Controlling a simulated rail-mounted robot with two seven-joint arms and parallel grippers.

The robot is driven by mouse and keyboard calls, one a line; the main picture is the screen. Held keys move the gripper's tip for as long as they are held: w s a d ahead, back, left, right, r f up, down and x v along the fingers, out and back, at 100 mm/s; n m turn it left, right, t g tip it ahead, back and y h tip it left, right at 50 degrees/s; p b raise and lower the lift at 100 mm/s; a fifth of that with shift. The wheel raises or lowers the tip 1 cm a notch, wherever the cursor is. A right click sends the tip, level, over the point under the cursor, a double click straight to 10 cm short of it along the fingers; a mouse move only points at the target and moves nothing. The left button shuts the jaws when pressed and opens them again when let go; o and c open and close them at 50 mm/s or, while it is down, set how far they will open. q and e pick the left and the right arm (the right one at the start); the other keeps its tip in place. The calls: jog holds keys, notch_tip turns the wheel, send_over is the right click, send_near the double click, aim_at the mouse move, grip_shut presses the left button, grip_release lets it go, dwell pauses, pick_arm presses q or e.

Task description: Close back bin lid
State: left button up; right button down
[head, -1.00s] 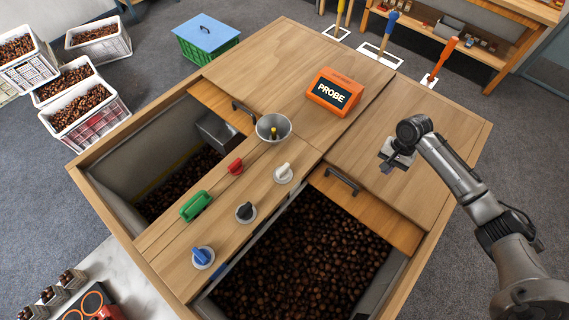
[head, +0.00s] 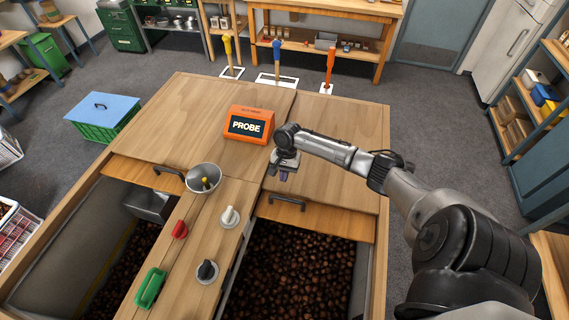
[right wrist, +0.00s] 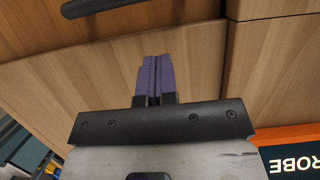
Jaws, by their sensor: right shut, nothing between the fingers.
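The right bin (head: 369,259), full of chestnuts, is partly covered by a wooden lid (head: 345,125) with a dark handle (head: 287,201) near its front edge. The left bin (head: 52,245) holds fewer chestnuts and is partly covered by another wooden lid (head: 175,115) with its own handle (head: 168,173). I cannot tell which one is the back bin. My right gripper (head: 284,176) is shut and empty above the right lid, just beyond its handle. In the right wrist view, its purple fingers (right wrist: 156,80) point toward the handle (right wrist: 95,6), apart from it. My left gripper is not in view.
An orange probe box (head: 249,124) stands on the wooden top close to my right gripper. A metal bowl (head: 203,178) and several coloured knobs, including a white one (head: 230,217), sit on the board between the bins. Coloured-handled tools stand behind the counter.

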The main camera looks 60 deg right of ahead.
jog(key=shift+s+a+f+p, duration=0.15)
jog(key=shift+a+f+p, duration=0.15)
jog(key=shift+a, duration=0.4)
jog(key=shift+s+a+f+p, duration=0.15)
jog(key=shift+a+f+p, duration=0.1)
jog(key=shift+a, duration=0.45)
jog(key=shift+s+a+f+p, duration=0.15)
jog(key=shift+a+f+p, duration=0.15)
jog(key=shift+a, duration=0.4)
jog(key=shift+r, duration=0.1)
